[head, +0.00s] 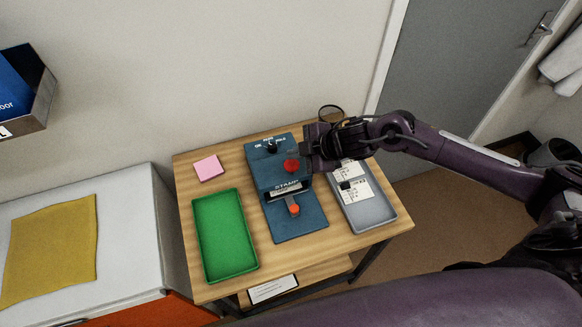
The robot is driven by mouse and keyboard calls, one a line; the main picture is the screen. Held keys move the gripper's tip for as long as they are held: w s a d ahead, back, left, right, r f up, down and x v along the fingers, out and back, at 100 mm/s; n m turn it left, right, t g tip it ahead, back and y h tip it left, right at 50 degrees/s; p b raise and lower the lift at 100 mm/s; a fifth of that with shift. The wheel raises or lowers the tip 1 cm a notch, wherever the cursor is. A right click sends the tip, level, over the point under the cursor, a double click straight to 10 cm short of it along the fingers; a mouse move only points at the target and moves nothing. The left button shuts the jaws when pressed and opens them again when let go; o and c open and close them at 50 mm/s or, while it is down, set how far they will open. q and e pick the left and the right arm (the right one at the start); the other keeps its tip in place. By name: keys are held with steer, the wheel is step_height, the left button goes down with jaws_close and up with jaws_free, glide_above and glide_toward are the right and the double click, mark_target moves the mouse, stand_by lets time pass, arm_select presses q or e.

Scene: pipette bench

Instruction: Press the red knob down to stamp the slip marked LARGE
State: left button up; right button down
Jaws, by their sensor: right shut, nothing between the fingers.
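The blue stamp machine (273,173) stands in the middle of the small wooden table. Its red knob (291,166) is on the upper right part of its body. An orange-red piece (294,209) sits lower down on the machine's base. My right gripper (308,154) is shut and empty, just right of the red knob and close to it; I cannot tell whether they touch. White printed slips (355,193) lie in the grey tray (379,217), partly hidden by my right gripper. Their print is too small to read. My left gripper is not in view.
A green tray (225,235) lies left of the machine, empty. Pink notes (208,168) lie behind it. A white cabinet with a yellow cloth (50,248) stands at the left. A grey door (450,70) is behind at the right. A white card (272,289) lies on the lower shelf.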

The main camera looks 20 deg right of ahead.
mark_target(297, 165)
step_height(297, 165, up, 6)
steer(key=p, duration=0.4)
steer(key=shift+f+p, duration=0.15)
steer(key=shift+p, duration=0.15)
stand_by(0.5)
